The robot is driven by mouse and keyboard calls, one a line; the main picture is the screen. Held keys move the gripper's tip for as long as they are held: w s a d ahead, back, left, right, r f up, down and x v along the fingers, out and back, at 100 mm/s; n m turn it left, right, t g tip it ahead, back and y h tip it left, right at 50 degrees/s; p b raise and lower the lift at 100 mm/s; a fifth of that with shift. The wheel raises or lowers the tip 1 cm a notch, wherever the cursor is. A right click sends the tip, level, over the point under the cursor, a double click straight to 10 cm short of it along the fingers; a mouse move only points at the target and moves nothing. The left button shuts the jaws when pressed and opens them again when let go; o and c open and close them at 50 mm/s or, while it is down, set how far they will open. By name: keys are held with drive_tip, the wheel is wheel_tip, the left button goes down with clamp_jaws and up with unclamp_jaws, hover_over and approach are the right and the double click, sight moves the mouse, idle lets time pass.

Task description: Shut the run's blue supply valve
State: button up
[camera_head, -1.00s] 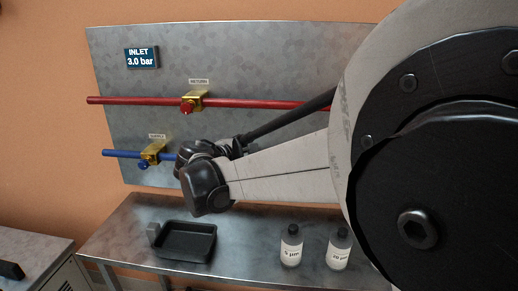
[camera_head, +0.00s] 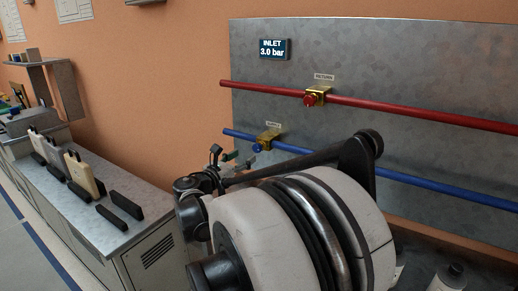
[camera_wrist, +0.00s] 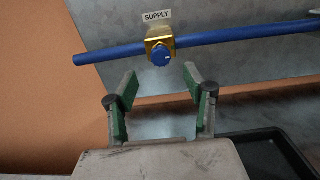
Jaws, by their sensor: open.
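The blue supply valve (camera_head: 264,142) is a brass body with a blue knob on the blue pipe, under a SUPPLY label, at the left of the metal panel. In the wrist view the blue knob (camera_wrist: 161,55) faces me, above and between my fingertips. My gripper (camera_wrist: 160,82) is open and empty, its green-padded fingers pointing at the valve and apart from it. In the head view my gripper (camera_head: 239,157) shows small, just below and left of the valve.
The red return pipe with its brass valve (camera_head: 315,97) runs above. The inlet display (camera_head: 274,48) reads 3.0 bar. A black tray (camera_wrist: 270,150) lies below right in the wrist view. A bottle (camera_head: 452,277) stands at lower right. A cabinet (camera_head: 105,225) stands at left.

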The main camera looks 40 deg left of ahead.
sight(256, 148)
drive_tip(key=w, duration=0.6)
drive_tip(key=w+a, duration=0.1)
drive_tip(key=w, duration=0.2)
drive_tip(key=shift+w, duration=0.1)
clamp_jaws()
